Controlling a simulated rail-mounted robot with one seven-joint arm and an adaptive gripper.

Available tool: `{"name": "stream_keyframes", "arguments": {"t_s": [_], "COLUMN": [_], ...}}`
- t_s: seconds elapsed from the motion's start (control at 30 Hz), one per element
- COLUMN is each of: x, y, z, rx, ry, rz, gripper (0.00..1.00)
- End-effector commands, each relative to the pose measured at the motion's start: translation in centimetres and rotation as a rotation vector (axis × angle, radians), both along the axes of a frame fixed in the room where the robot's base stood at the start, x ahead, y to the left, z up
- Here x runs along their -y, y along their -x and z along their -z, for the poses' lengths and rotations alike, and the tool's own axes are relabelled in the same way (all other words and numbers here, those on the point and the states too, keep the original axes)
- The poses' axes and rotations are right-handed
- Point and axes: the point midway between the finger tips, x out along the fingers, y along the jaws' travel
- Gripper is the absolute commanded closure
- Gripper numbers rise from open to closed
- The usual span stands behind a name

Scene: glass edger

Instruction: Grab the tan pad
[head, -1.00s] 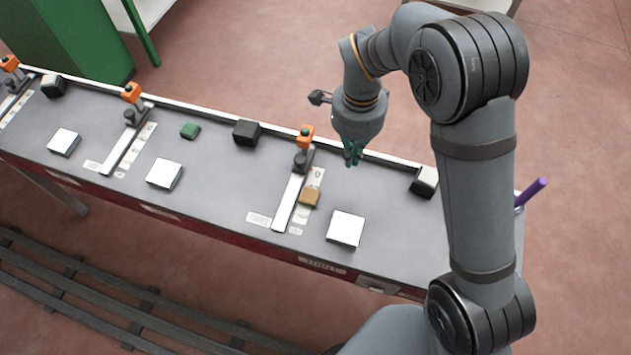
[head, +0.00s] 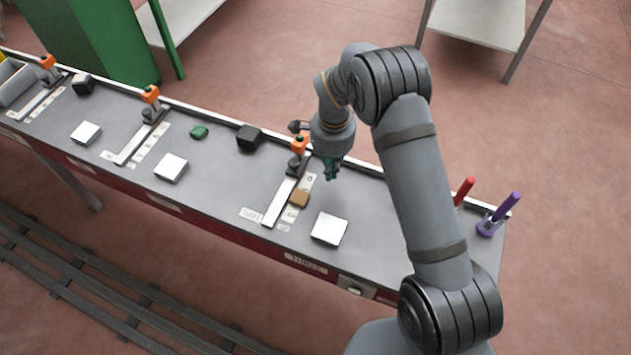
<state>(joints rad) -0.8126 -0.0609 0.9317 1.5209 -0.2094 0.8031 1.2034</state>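The tan pad (head: 299,198) is a small block lying on the grey bench, beside the rightmost orange-topped clamp fixture and on its white label strip. My gripper (head: 331,174), with dark green fingers, points down above the bench, up and to the right of the pad in the picture. It appears apart from the pad, with nothing seen in it. The fingers are too small to tell whether they are open or shut.
The orange-topped clamp (head: 299,144) stands close left of my gripper. A white block (head: 329,228) lies right of the pad. A black block (head: 249,137) and a green pad (head: 199,132) lie further left. Red (head: 464,190) and purple (head: 506,208) handles stand at the bench's right end.

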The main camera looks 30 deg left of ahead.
Motion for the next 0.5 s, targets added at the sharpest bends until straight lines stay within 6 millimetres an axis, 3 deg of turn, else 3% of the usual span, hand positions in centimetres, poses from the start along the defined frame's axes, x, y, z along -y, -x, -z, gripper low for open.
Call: {"name": "stream_keyframes", "arguments": {"t_s": [0.2, 0.5], "x": [-0.2, -1.9], "y": [0.4, 3.2], "z": [3.7, 3.7], "rx": [-0.002, 0.000], "ry": [0.001, 0.000], "rz": [-0.003, -0.002], "gripper": [1.00, 1.00]}}
